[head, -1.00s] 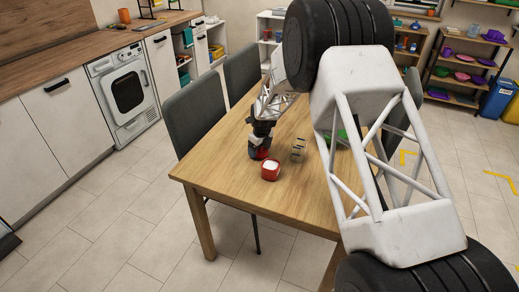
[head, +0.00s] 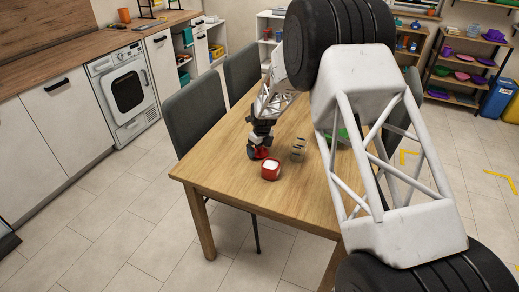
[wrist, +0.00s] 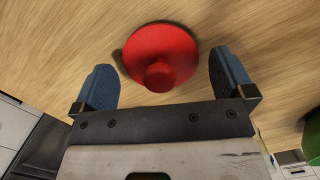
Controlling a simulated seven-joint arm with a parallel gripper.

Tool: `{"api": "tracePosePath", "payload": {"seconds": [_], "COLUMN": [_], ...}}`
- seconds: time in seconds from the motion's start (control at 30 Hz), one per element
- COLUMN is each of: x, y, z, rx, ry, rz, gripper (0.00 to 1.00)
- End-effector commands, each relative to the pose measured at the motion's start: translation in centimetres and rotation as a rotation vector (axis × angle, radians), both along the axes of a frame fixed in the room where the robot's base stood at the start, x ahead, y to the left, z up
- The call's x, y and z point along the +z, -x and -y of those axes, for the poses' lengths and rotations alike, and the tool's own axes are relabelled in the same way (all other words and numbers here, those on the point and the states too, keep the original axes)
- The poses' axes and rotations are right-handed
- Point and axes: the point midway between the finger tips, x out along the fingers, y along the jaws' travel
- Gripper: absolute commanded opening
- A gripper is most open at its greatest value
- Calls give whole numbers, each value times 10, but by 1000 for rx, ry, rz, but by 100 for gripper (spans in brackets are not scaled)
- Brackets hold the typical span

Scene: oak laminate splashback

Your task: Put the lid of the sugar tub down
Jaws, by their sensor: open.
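The red lid (wrist: 162,50), round with a small knob, lies on the wooden table in the wrist view, knob toward me. It also shows in the head view (head: 261,153), partly hidden by my gripper. My gripper (wrist: 165,78) is open, with one blue finger on each side of the lid and gaps between the fingers and the lid. The red sugar tub (head: 270,173) stands open on the table just in front of the lid in the head view, with white contents showing.
A small wire-like rack (head: 298,148) stands on the table (head: 225,170) right of my gripper. A green object (head: 341,134) is farther right, partly hidden by my arm; green also shows in the wrist view (wrist: 312,140). Grey chairs (head: 196,115) stand along the table's left side.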

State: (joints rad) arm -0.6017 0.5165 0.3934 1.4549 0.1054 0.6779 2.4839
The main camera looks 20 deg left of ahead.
Motion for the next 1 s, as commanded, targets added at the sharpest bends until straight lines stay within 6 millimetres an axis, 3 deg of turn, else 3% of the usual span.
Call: {"api": "tracePosePath", "payload": {"seconds": [0.7, 1.0], "x": [97, 115], "y": [4, 5], "z": [11, 13], "rx": [0, 0], "ry": [-1, 1], "rz": [1, 0], "gripper": [100, 100]}}
